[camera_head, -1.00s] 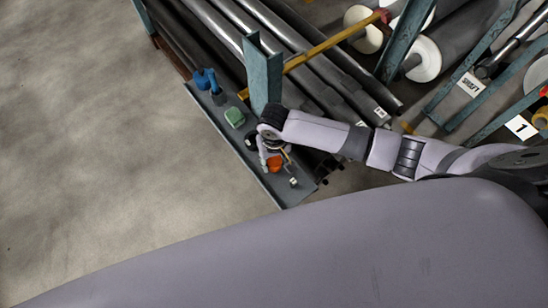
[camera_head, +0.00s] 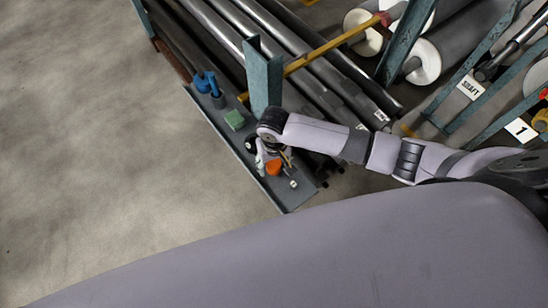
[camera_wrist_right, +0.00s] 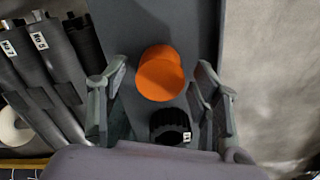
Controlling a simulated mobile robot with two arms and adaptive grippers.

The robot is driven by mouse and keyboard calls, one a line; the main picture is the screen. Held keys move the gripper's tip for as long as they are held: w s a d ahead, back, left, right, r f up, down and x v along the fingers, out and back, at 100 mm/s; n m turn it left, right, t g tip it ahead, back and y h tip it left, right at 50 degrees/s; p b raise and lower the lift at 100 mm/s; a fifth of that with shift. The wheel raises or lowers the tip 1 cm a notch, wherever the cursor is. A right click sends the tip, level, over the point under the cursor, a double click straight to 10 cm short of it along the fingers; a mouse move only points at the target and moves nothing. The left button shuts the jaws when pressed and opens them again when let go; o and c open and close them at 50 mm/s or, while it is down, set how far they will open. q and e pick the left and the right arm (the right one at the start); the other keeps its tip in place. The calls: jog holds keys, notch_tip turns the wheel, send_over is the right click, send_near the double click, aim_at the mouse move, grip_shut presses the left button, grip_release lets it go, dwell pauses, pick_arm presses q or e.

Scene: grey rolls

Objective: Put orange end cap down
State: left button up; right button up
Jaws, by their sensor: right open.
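The orange end cap (camera_wrist_right: 160,73) rests on the narrow grey shelf (camera_wrist_right: 192,22) in the right wrist view. It also shows in the head view (camera_head: 273,168), partly hidden by my arm. My right gripper (camera_wrist_right: 162,95) is open, with one finger on each side of the orange cap and gaps between fingers and cap. In the head view the right gripper (camera_head: 272,158) is over the shelf (camera_head: 285,200), below the wrist. A black ribbed cap (camera_wrist_right: 170,126) sits nearer the palm in the wrist view. My left gripper is not in view.
A teal upright post (camera_head: 264,78) stands beside my right wrist. Long grey rolls (camera_head: 310,75) fill the rack behind. The floor (camera_head: 100,150) at left is clear.

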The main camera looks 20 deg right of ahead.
aim_at(274, 164)
notch_tip(274, 164, up, 12)
jog(key=b, duration=0.1)
dwell(0.8)
